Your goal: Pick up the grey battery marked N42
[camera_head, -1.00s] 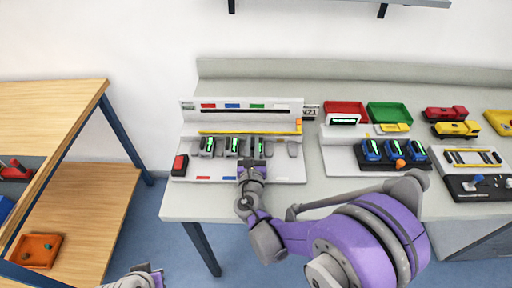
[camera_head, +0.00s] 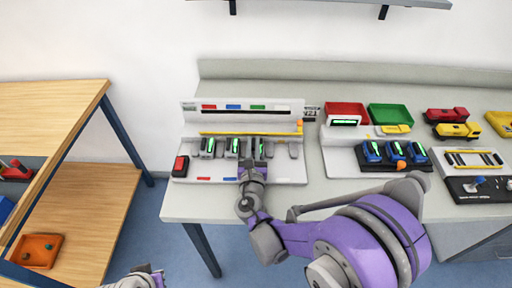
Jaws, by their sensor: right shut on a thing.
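Several grey batteries stand in a row on the white rack (camera_head: 290,171) on the table; some have green-lit strips. One is at the left (camera_head: 208,147), one in the middle (camera_head: 232,147), and one at the right (camera_head: 260,149). No N42 marking is readable at this size. My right gripper (camera_head: 252,163) reaches in from the front and is shut on a grey battery, seemingly the right-hand green-lit one; the fingers partly hide the grip. My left gripper (camera_head: 146,275) shows only in part at the bottom edge, and its jaws are not clear.
A red button box (camera_head: 180,166) is at the rack's left end, and a yellow bar (camera_head: 250,133) runs behind the batteries. To the right are a blue-battery station (camera_head: 343,158), red (camera_head: 346,109) and green (camera_head: 390,113) trays, and toy trucks. A wooden shelf (camera_head: 85,200) stands left.

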